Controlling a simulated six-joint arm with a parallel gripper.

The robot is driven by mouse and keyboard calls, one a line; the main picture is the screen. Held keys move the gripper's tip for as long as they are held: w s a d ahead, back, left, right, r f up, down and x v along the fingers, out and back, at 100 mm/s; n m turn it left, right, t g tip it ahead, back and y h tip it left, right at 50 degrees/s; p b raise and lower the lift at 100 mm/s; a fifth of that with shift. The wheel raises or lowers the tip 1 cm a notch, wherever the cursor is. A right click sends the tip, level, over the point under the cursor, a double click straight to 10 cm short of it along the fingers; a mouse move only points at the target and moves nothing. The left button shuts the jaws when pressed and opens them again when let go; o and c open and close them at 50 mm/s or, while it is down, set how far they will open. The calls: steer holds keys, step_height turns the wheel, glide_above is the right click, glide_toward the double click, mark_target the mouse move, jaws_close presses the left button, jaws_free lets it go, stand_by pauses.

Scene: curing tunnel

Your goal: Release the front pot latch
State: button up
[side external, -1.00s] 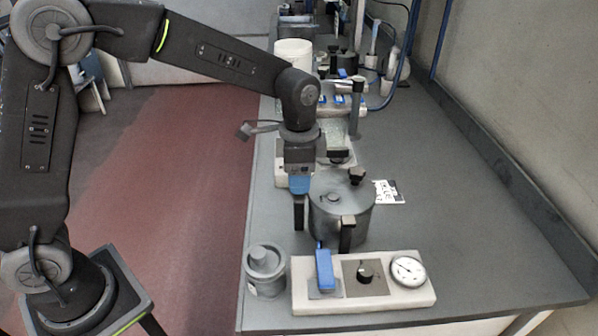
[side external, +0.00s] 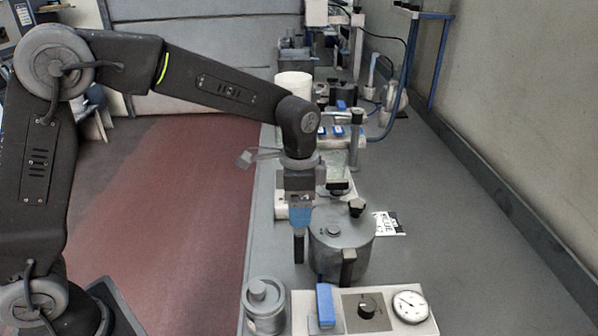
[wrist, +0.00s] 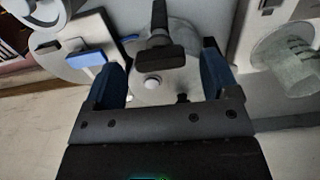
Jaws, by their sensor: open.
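The grey lidded pot (side external: 326,257) stands on the bench with a small light knob (side external: 333,230) on its lid. The black front latch (side external: 348,266) stands at the pot's near edge. A second black latch (side external: 357,207) is at the far edge. My gripper (side external: 299,260) points down at the pot's left side; one dark finger shows there and the other cannot be made out. In the wrist view my gripper (wrist: 163,68) is open, with a black T-shaped latch (wrist: 158,50) and the lid knob (wrist: 152,82) in the gap between its fingers. Contact cannot be told.
A pale control box with a blue lever (side external: 325,303), a black dial (side external: 367,305) and a gauge (side external: 410,305) stands in front of the pot. A small grey canister (side external: 264,305) is left of it. A printed card (side external: 389,223) lies right of the pot. The bench farther right is clear.

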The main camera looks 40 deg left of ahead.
step_height(320, 180, up, 13)
steer(key=shift+f, duration=0.2)
stand_by(0.3)
steer(key=s+a+f+n+t, duration=0.2)
steer(key=s+a+n, duration=0.2)
steer(key=s, duration=0.6)
steer(key=s+a+f+n+t, duration=0.1)
steer(key=s+a+n+t, duration=0.2)
steer(key=s, duration=0.8)
steer(key=shift+s+a+f+n+t, duration=0.3)
steer(key=shift+a+f+n, duration=0.1)
steer(key=shift+a+n, duration=0.6)
steer(key=shift+d, duration=0.15)
steer(key=shift+c, duration=0.3)
